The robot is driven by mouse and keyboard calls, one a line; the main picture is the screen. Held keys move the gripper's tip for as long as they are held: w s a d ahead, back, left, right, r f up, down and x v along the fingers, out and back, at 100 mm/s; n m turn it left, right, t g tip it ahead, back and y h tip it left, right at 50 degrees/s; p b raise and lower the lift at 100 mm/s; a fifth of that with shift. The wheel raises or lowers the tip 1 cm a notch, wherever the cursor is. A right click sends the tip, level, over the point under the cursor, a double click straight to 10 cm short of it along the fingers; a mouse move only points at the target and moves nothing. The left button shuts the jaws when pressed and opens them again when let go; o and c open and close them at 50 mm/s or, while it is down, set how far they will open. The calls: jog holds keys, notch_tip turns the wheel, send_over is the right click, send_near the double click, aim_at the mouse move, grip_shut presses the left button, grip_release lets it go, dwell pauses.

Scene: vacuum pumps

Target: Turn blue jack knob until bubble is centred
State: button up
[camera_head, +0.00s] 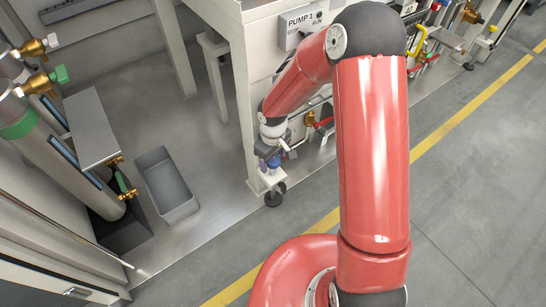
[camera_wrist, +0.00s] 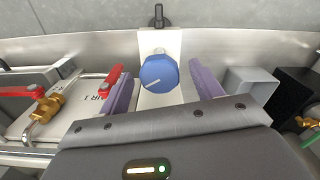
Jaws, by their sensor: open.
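The blue jack knob (camera_wrist: 159,73) sits on a white plate (camera_wrist: 151,100) in the wrist view, with a pale pointer line on its face pointing to the lower left. My gripper (camera_wrist: 161,92) is open, its purple fingers on either side of the knob with a gap at each side. In the head view my gripper (camera_head: 274,158) is low by the corner of the pump frame, and the blue knob there is too small to make out clearly.
Red-handled brass valves (camera_wrist: 46,105) stand left of the knob and a grey block (camera_wrist: 252,84) stands to its right. In the head view, a grey bin (camera_head: 166,186) and gas cylinders (camera_head: 75,150) stand to the left. The floor to the right is clear.

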jog(key=shift+r, duration=0.1)
jog(key=shift+r+p, duration=0.75)
jog(key=shift+r, duration=0.15)
notch_tip(320, 180, up, 6)
jog(key=p, duration=0.4)
jog(key=shift+p, duration=0.4)
jog(key=shift+c, duration=0.4)
